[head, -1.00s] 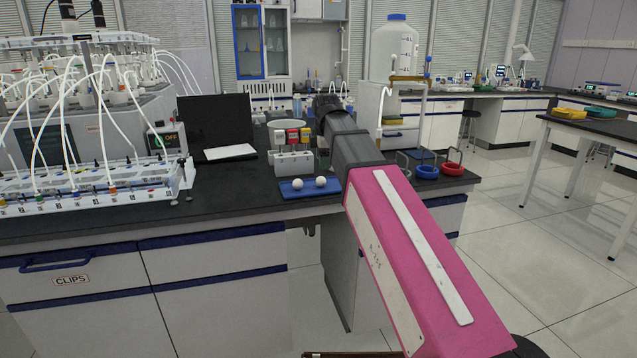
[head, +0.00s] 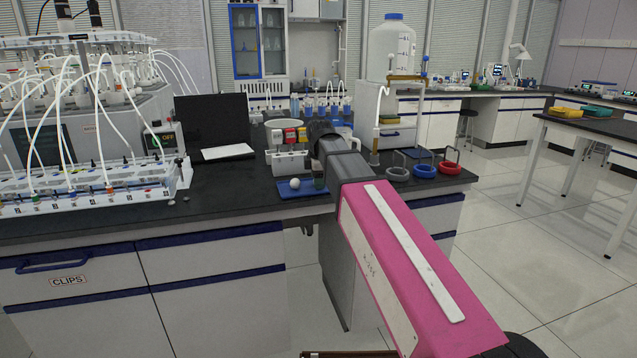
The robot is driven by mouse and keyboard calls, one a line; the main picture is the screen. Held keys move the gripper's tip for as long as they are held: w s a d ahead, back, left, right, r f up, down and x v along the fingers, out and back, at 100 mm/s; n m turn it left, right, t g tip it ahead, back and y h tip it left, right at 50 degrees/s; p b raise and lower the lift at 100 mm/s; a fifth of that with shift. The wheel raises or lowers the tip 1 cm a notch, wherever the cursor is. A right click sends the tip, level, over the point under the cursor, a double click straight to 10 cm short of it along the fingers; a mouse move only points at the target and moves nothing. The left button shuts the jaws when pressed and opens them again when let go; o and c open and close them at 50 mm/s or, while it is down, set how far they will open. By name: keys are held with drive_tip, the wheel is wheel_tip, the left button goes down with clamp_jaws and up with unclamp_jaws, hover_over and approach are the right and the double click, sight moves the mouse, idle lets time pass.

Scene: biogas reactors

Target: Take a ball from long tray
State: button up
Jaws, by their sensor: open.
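The small blue tray (head: 288,194) lies near the front edge of the black bench. One white ball (head: 294,184) shows on its left half. My gripper (head: 319,182) is low at the tray's right end, where its dark fingers show in part. It is open. The spot to the right of the visible ball is covered by my gripper, so I cannot see a second ball or tell whether one is between the fingers. My pink arm hides part of the bench to the right of the tray.
A block with red and yellow caps (head: 289,148) stands just behind the tray. A dark laptop (head: 212,122) and a tubed rack (head: 95,189) are at left. Grey (head: 398,173), blue (head: 424,170) and red (head: 449,167) rings with handles lie at right.

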drive_tip(key=c, duration=0.7)
drive_tip(key=shift+c, duration=0.2)
